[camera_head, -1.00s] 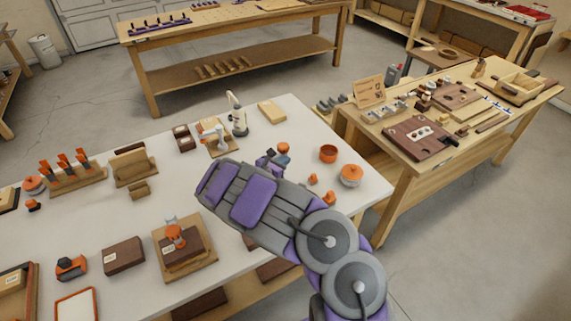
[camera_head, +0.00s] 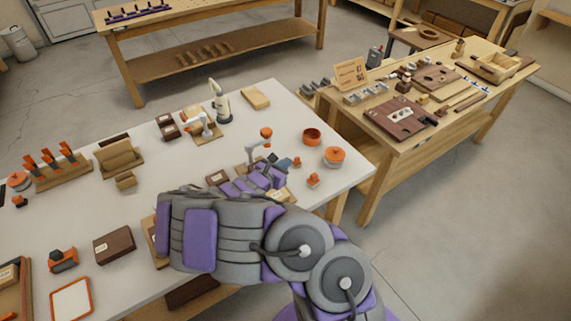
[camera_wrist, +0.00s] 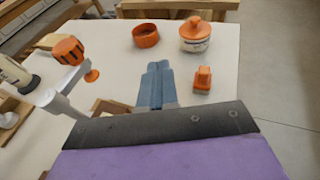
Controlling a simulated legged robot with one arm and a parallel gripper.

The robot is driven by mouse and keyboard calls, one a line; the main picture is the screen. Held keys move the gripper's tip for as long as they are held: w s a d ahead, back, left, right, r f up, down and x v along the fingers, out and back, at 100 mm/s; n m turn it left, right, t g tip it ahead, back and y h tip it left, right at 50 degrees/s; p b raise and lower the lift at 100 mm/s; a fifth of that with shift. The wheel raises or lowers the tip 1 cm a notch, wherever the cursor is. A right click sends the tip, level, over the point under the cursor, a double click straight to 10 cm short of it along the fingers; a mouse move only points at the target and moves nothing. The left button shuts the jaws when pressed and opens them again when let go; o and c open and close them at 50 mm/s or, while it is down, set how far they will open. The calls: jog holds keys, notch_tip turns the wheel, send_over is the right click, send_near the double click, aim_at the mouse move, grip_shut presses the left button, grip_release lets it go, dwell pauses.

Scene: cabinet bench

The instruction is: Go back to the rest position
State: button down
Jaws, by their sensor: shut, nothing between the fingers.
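My gripper (camera_head: 284,163) is low over the right part of the white table (camera_head: 262,98), beyond my folded arm in the head view. In the wrist view its two blue-grey fingers (camera_wrist: 156,84) are shut together with nothing between them. A small orange-topped piece (camera_wrist: 202,80) is right of the fingers. A grey stand with an orange knob (camera_wrist: 68,50) is to their left. My arm hides part of the table front. Whether the fingers touch the table I cannot tell.
A white and black device (camera_head: 220,102) stands behind. A dark brown box (camera_head: 114,245) lies left of my arm. A second wooden bench (camera_head: 440,103) stands right, with floor between.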

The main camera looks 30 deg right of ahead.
jog(key=shift+s+d, duration=0.4)
jog(key=shift+d, duration=0.2)
jog(key=shift+a+r, duration=0.1)
